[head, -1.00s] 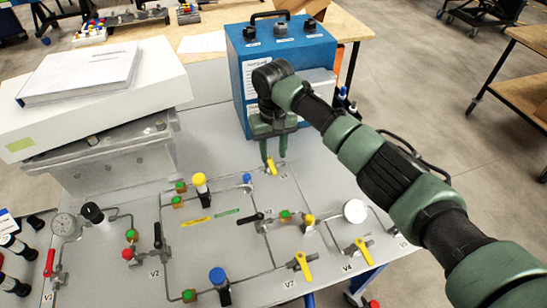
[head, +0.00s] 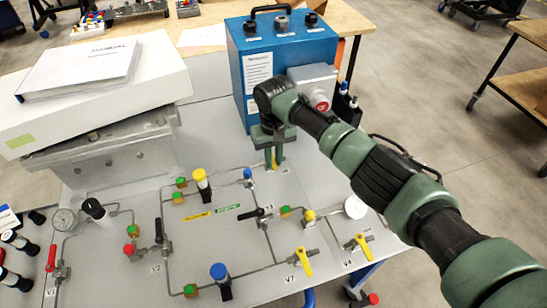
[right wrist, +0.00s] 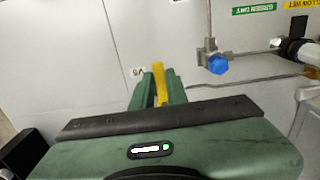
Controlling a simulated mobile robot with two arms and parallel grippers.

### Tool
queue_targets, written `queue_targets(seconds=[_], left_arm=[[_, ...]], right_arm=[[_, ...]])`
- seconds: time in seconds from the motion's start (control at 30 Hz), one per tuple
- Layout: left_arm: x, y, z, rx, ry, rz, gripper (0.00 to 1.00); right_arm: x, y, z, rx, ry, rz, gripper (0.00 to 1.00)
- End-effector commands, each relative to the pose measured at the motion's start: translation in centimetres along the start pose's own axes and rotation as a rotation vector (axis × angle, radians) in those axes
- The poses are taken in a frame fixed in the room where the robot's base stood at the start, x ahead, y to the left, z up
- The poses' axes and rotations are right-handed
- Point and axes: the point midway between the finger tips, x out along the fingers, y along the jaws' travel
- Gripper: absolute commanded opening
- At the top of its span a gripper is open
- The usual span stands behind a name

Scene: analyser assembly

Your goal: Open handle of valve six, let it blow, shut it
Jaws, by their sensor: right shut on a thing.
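The yellow handle of valve six (right wrist: 159,82) stands between the fingers of my right gripper (right wrist: 157,92) in the right wrist view, beside a small label reading V6 upside down. In the head view my right gripper (head: 274,160) points down at the panel in front of the blue box, its green fingers shut around the yellow handle (head: 274,157). The fingers and wrist hide most of the valve body. My left gripper is not in view.
The blue box (head: 285,50) stands close behind my right gripper. Yellow-handled valves (head: 304,262) (head: 362,242) and a black-handled valve (head: 250,216) lie nearer on the grey panel (head: 130,200). A blue-knobbed fitting (right wrist: 217,64) is near the gripper.

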Motion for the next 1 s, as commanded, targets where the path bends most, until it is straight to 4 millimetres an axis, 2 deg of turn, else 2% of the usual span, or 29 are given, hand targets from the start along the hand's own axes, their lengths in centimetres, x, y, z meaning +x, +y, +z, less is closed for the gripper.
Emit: queue_targets(seconds=[0.37,0.67,1.0], left_arm=[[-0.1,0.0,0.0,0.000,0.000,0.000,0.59],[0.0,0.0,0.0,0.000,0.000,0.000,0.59],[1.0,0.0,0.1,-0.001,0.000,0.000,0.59]], right_arm=[[-0.1,0.5,-0.1,-0.117,0.003,-0.001,0.00],[-0.1,1.4,-0.4,-0.373,0.004,-0.001,0.00],[0.0,2.6,-1.1,-0.695,0.005,0.001,0.00]])
